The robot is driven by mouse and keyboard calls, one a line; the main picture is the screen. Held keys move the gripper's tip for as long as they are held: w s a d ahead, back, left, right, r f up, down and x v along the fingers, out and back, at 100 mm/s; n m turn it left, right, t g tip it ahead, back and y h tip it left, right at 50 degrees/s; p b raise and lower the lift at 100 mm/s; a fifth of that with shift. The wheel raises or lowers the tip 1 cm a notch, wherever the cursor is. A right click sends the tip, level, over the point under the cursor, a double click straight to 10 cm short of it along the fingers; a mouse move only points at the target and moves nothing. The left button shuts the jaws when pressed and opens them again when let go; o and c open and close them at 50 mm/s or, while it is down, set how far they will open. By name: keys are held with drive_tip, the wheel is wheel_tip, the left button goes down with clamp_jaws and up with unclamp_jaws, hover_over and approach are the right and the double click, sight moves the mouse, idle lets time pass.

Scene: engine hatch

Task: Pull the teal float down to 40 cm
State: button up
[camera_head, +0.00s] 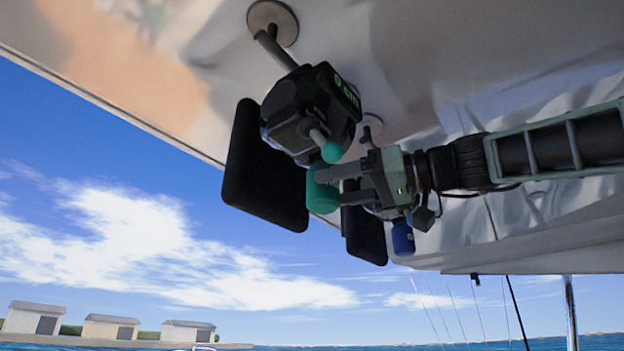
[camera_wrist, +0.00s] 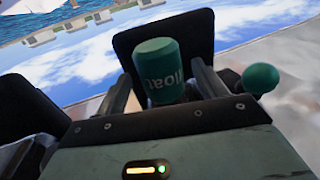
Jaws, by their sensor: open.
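The teal float (camera_head: 322,192) is a cylinder below a black housing (camera_head: 312,112) that hangs from the pale surface above. In the wrist view, the float (camera_wrist: 156,62) shows lettering and stands between the two fingers of my gripper (camera_wrist: 162,82). In the head view, my gripper (camera_head: 322,174) reaches in from the right and its fingers overlap the float. The jaws are open; I cannot tell whether either finger touches it. The housing carries a green readout (camera_head: 347,92) that looks like "0 cm". The float's upper part is partly hidden in the head view.
A grey rod with a teal ball (camera_head: 331,152) sticks out of the housing close above my gripper; the ball (camera_wrist: 261,78) is right of the fingers in the wrist view. A black panel (camera_head: 265,165) hangs left of the float. Open sky lies below.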

sight(312, 210)
drive_tip(key=shift+p+x, duration=1.1)
drive_tip(key=shift+x, duration=1.55)
drive_tip(key=c, duration=1.4)
wheel_tip(312, 210, down, 40)
drive_tip(key=b, duration=4.4)
drive_tip(key=shift+b, duration=0.4)
drive_tip(key=o, duration=1.4)
drive_tip(key=shift+d, duration=0.1)
